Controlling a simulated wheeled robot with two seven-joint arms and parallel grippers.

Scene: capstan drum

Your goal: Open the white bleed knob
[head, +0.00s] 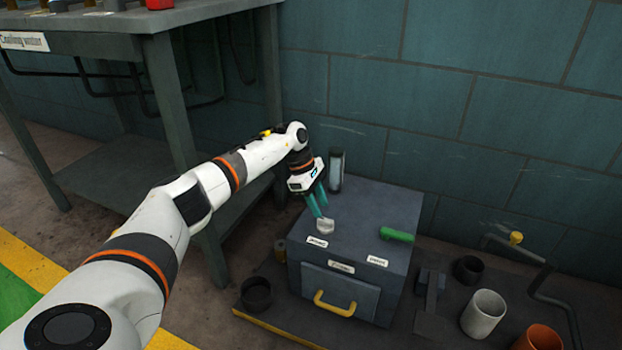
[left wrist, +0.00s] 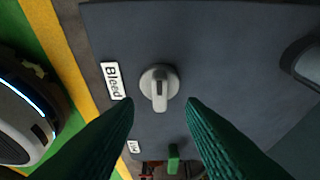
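The white bleed knob (head: 325,226) is on top of a grey-blue box (head: 385,212), near the box's left side. In the left wrist view the knob (left wrist: 159,88) is a round light-grey dial with a raised bar, next to a label reading "Bleed" (left wrist: 113,81). My left gripper (head: 318,214) points down at the knob in the head view. Its two green fingers (left wrist: 160,112) are apart, with the knob between and just beyond their tips; I see no contact. My right gripper is not in view.
A green handle (head: 397,235) sticks out at the box's right, and a yellow drawer handle (head: 335,305) is on its front. A clear cylinder (head: 336,171) stands behind. A workbench (head: 160,75) stands left.

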